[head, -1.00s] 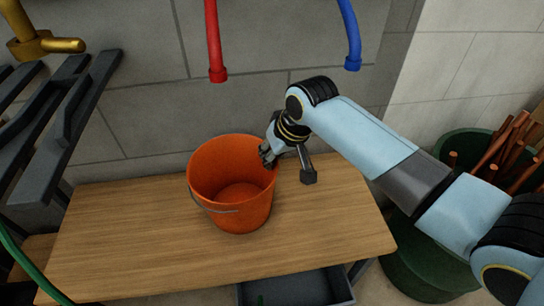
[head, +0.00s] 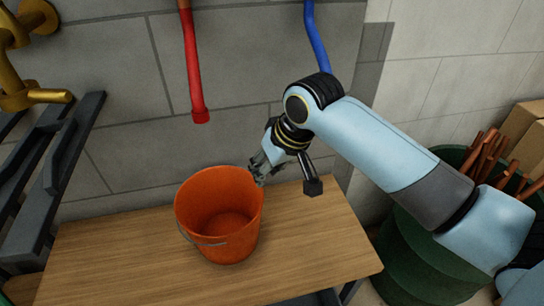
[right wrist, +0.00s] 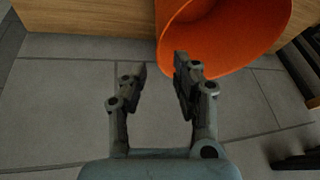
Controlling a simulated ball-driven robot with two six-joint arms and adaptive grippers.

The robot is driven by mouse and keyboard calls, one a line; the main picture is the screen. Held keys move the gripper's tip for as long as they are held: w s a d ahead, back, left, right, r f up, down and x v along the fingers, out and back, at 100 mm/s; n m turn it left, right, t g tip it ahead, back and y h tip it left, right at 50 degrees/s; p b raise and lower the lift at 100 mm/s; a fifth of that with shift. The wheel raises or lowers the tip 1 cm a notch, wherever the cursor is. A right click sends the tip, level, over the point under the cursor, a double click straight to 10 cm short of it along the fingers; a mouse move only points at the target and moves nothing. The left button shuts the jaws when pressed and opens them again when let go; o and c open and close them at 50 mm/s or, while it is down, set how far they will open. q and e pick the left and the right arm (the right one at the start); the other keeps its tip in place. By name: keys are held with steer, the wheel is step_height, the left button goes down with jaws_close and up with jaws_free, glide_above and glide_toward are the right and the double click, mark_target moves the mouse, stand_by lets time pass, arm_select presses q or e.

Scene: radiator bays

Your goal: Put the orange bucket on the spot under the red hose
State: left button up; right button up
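The orange bucket (head: 222,240) stands upright on the wooden bench (head: 110,262), its handle hanging at the front. It also shows in the right wrist view (right wrist: 228,35). The red hose (head: 193,70) hangs in front of the wall, its end above the bucket in the picture; I cannot tell the depth between them. No mark for a spot shows on the bench. My right gripper (head: 258,175) is at the bucket's right rear rim. In the right wrist view its fingers (right wrist: 158,68) are apart, with nothing clearly clamped between them. My left gripper is out of view.
A blue hose (head: 315,38) hangs to the right. Brass pipework (head: 38,97) and a dark slatted rack (head: 62,165) are at the left. A dark green barrel (head: 415,255) with copper-coloured pipes stands right of the bench. The bench is clear on both sides of the bucket.

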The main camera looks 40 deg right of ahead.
steer(key=v, duration=0.3)
steer(key=shift+s+r, duration=0.1)
steer(key=shift+r, duration=0.1)
stand_by(0.4)
